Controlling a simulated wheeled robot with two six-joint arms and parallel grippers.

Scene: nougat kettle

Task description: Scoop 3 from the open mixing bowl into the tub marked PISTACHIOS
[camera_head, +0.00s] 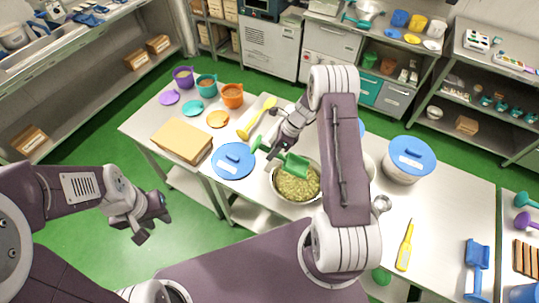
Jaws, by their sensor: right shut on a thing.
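The open mixing bowl (275,190) stands on the table and holds a heap of greenish nuts (298,187). My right gripper (268,150) is shut on the handle of a green scoop (297,164). The scoop's head is over the far part of the bowl; I cannot tell whether it touches the nuts or carries any. A purple tub (183,77), a teal tub (206,85) and an orange tub (232,96) stand open at the table's far left. No PISTACHIOS marking is readable. My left gripper (151,219) is open and empty, off the table over the floor.
A blue lid (232,163) lies left of the bowl, near a brown board (182,141). A yellow scoop (257,118) lies behind it. Tub lids lie before the tubs. A blue-lidded pot (405,173), yellow thermometer (405,248) and blue scoop (477,268) are on the right.

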